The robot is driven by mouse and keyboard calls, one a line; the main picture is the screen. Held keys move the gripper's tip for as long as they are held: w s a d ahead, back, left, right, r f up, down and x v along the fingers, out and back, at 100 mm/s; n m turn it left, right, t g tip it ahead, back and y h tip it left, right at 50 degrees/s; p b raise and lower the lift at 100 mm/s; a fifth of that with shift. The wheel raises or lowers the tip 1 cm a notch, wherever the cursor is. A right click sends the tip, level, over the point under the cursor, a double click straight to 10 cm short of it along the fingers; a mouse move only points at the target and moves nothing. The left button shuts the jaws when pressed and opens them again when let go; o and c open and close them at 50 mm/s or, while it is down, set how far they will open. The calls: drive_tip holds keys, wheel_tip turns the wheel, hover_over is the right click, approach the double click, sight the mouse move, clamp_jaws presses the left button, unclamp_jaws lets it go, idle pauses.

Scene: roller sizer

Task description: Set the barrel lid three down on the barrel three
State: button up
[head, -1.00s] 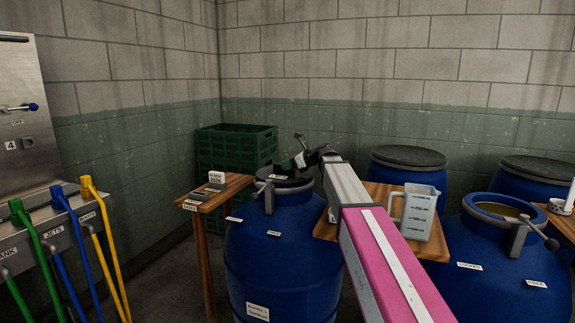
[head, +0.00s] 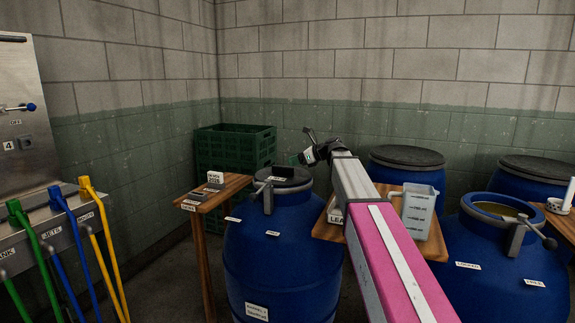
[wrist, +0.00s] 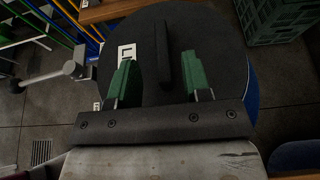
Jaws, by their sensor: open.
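A black round lid (head: 284,181) with a raised grip bar rests on top of the blue barrel (head: 275,262) left of centre in the head view. The barrel's front label is too small to read surely. In the wrist view the lid (wrist: 215,45) fills the middle, with a sliver of blue barrel (wrist: 252,88) past its right edge. My gripper (wrist: 159,78) is open, its green fingers spread on either side of the grip bar with gaps. In the head view my gripper (head: 308,157) is above and right of the lid, apart from it.
A clamp lever (head: 267,194) stands at the barrel's near left rim. An open blue barrel (head: 500,262) is at right, lidded barrels (head: 405,157) behind. A jug (head: 419,212) stands on a wooden table. Green crates (head: 235,147) and a small table (head: 214,192) are at left.

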drive_tip(key=v, duration=0.7)
drive_tip(key=shift+d, duration=0.2)
drive_tip(key=shift+s+r, duration=0.1)
drive_tip(key=shift+r, duration=0.05)
